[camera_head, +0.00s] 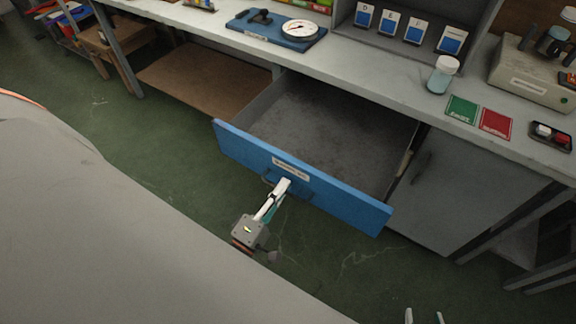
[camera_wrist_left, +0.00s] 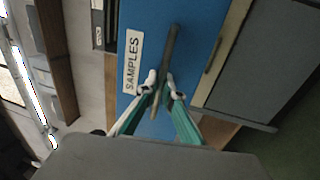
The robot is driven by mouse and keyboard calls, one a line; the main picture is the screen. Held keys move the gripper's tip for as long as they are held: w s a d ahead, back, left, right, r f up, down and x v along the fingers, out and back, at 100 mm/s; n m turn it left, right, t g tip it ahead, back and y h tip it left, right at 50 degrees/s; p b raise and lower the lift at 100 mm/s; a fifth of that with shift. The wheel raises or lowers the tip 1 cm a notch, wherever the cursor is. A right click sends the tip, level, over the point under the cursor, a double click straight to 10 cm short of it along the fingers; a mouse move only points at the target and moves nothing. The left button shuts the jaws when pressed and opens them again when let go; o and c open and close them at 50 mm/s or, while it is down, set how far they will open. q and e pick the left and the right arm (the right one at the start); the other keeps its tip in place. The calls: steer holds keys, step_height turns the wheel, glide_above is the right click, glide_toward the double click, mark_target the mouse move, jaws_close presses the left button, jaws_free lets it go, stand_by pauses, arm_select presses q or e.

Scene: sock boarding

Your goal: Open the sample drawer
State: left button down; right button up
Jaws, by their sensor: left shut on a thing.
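The sample drawer (camera_head: 340,196) has a blue front and stands pulled well out from under the bench; its grey inside looks empty. Its front also shows in the left wrist view (camera_wrist_left: 200,30), with a white SAMPLES label (camera_wrist_left: 133,62). My left gripper (camera_head: 284,187) is at the drawer's dark handle (camera_head: 268,178). In the left wrist view, the white fingertips of my left gripper (camera_wrist_left: 161,88) are on either side of the handle bar (camera_wrist_left: 171,50), shut on it. My right gripper (camera_head: 425,317) shows only its two fingertips, apart, at the bottom edge, with nothing between them.
The bench top (camera_head: 400,75) above holds a blue board with a dial (camera_head: 300,30), a jar (camera_head: 441,75), green and red cards (camera_head: 495,122) and a beige device (camera_head: 530,75). A grey cabinet door (camera_head: 450,190) is right of the drawer. Green floor is clear in front.

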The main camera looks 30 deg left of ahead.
arm_select(q)
steer(key=shift+s, duration=0.1)
steer(key=c, duration=2.5)
jaws_free()
steer(key=s+f, duration=0.2)
steer(key=s, duration=0.9)
steer(key=shift+s+a, duration=0.2)
steer(key=shift+s, duration=0.2)
steer(key=shift+d, duration=0.1)
